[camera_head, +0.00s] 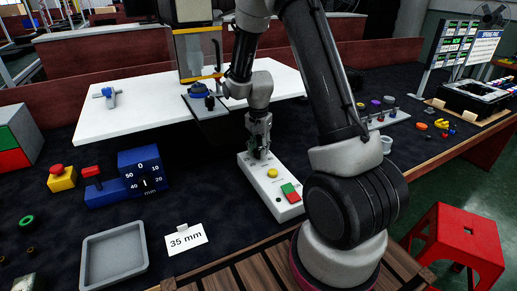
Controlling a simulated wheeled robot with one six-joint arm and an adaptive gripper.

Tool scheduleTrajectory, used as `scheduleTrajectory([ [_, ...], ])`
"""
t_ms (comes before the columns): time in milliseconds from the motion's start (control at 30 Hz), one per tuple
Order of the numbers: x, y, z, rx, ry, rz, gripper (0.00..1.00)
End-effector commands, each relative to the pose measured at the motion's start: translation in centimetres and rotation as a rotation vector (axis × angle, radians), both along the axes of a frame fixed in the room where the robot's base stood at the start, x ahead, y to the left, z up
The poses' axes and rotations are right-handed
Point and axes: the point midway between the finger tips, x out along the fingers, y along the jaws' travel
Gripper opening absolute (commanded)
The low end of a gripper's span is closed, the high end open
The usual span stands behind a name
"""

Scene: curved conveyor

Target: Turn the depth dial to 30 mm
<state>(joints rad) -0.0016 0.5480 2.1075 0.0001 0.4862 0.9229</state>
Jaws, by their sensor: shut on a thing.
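A blue box (140,178) at the left has a dial face with white numbers 0, 10, 20, 40, 50 and "mm"; a small white mark shows below the middle, and its exact reading is too small to tell. A red-topped lever (92,174) stands on its left part. My gripper (259,150) points down at the far end of a white control box (258,188), right of the blue box and well apart from it. Its fingers are shut on a small part there, which they mostly hide.
A card reading "35 mm" (186,239) stands in front, beside an empty grey tray (114,258). The white box carries a yellow button (272,173) and green and red buttons (290,192). A yellow-and-red stop button (62,177) is at left. A white board (130,75) lies behind.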

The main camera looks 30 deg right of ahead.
Motion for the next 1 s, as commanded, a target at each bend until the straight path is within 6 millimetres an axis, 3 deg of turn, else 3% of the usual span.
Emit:
scheduleTrajectory([
  [1000, 0.05, 0.03, 0.04, 0.0, -0.001, 0.938, 0.09],
])
